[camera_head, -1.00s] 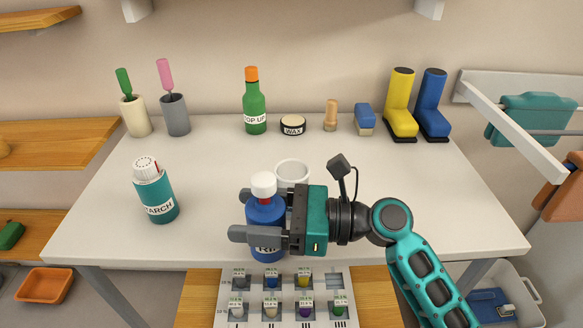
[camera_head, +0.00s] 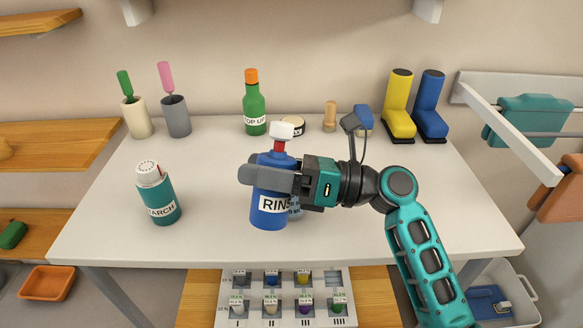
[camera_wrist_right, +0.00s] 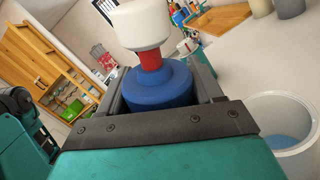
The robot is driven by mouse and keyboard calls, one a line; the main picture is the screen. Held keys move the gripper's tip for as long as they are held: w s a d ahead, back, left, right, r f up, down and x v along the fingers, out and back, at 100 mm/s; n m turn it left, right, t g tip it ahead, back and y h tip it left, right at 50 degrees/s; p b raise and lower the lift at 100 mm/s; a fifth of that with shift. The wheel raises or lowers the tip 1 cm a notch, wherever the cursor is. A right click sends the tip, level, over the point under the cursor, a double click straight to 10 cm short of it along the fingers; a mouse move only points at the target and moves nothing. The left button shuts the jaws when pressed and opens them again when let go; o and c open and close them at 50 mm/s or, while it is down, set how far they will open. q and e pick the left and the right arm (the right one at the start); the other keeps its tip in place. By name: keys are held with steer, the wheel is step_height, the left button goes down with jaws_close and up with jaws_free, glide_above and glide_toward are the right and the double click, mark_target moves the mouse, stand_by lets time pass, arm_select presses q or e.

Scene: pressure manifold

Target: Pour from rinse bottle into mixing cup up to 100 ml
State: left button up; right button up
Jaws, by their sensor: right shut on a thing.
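The rinse bottle (camera_head: 270,206) is blue with a red neck, a white cap and a "RINS" label. My right gripper (camera_head: 256,170) is shut around its body, and the bottle appears lifted, its top leaning back toward the wall. The bottle's upper part and cap show in the right wrist view (camera_wrist_right: 155,82). The white mixing cup (camera_head: 296,210) is mostly hidden behind the bottle and gripper in the head view. In the right wrist view the cup (camera_wrist_right: 290,110) stands at the right, with some blue liquid inside. Its graduations cannot be read. No stream is visible. My left gripper is out of view.
A teal starch shaker (camera_head: 160,196) stands to the left on the white table (camera_head: 400,220). A tray of small samples (camera_head: 228,312) is at the front.

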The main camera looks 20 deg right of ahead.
mark_target(270, 153)
steer(key=shift+w+d+r+m+b, duration=0.2)
steer(key=shift+w+d+m+b, duration=0.15)
steer(key=shift+m, duration=0.25)
steer(key=shift+w+d+r+m+t, duration=0.2)
steer(key=shift+w+m+t, duration=0.1)
steer(key=shift+w+m, duration=0.15)
steer(key=shift+s+r, duration=0.1)
steer(key=shift+m, duration=0.35)
steer(key=shift+w+d+r+m+b, duration=0.2)
steer(key=shift+m+b, duration=0.15)
steer(key=shift+m, duration=0.25)
stand_by(0.4)
steer(key=shift+r+m+t, duration=0.1)
steer(key=shift+m+t, duration=0.3)
steer(key=shift+m, duration=0.1)
stand_by(0.7)
steer(key=shift+w+r+m, duration=0.1)
steer(key=shift+r+m, duration=0.05)
steer(key=shift+m, duration=0.45)
stand_by(0.7)
steer(key=shift+f+m+t+p, duration=0.25)
steer(key=shift+m+t+p, duration=0.2)
steer(key=shift+p, duration=0.35)
stand_by(0.5)
steer(key=shift+w+f+m+p, duration=0.1)
steer(key=shift+f+m+p, duration=0.1)
steer(key=shift+m+p, duration=0.45)
stand_by(0.5)
